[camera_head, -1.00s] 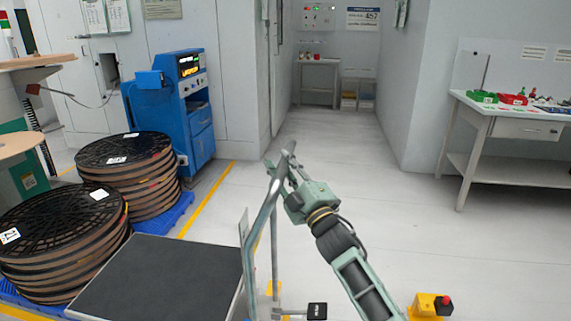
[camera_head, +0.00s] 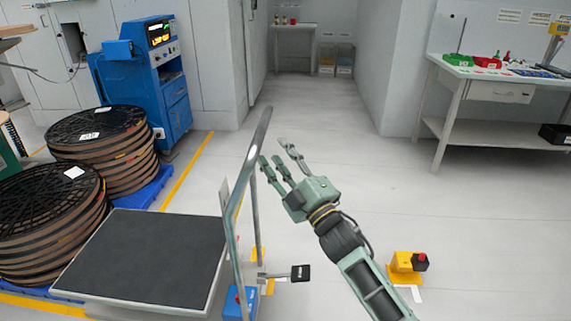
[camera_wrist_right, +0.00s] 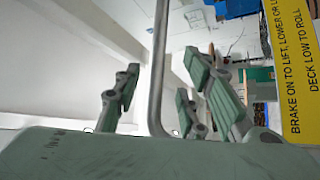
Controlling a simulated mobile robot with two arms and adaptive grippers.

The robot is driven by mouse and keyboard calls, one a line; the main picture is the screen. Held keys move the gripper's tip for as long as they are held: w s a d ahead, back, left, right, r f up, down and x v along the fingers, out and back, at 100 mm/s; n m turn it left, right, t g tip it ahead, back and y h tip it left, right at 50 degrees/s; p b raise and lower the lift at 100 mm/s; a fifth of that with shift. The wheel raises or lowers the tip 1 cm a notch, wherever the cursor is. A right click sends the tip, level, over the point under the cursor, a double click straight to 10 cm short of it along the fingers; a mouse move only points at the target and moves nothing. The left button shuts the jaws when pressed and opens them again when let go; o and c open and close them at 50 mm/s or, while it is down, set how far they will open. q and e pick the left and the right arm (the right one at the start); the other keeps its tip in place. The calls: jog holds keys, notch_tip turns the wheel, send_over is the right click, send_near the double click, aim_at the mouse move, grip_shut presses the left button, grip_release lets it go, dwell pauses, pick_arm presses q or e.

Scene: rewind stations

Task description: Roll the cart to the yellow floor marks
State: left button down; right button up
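The cart has a flat dark deck (camera_head: 150,252) and a grey metal push handle (camera_head: 237,190) at its right end. A black pedal (camera_head: 300,273) sticks out at the handle's foot. Yellow floor marks (camera_head: 258,254) show beside and behind the handle's foot, partly hidden by it. My right gripper (camera_head: 279,165) is open and empty, just right of the handle, with fingers spread. In the right wrist view the handle bar (camera_wrist_right: 159,70) runs between the spread fingers, which do not close on it. A yellow brake label (camera_wrist_right: 294,70) shows there. My left gripper is not in view.
Stacked black-topped reels (camera_head: 100,135) stand on blue pallets left of the cart, by a blue machine (camera_head: 150,85). A workbench (camera_head: 490,90) stands farther right. The aisle floor is clear.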

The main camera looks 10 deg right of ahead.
jog(key=v, duration=0.3)
jog(key=shift+w, duration=0.1)
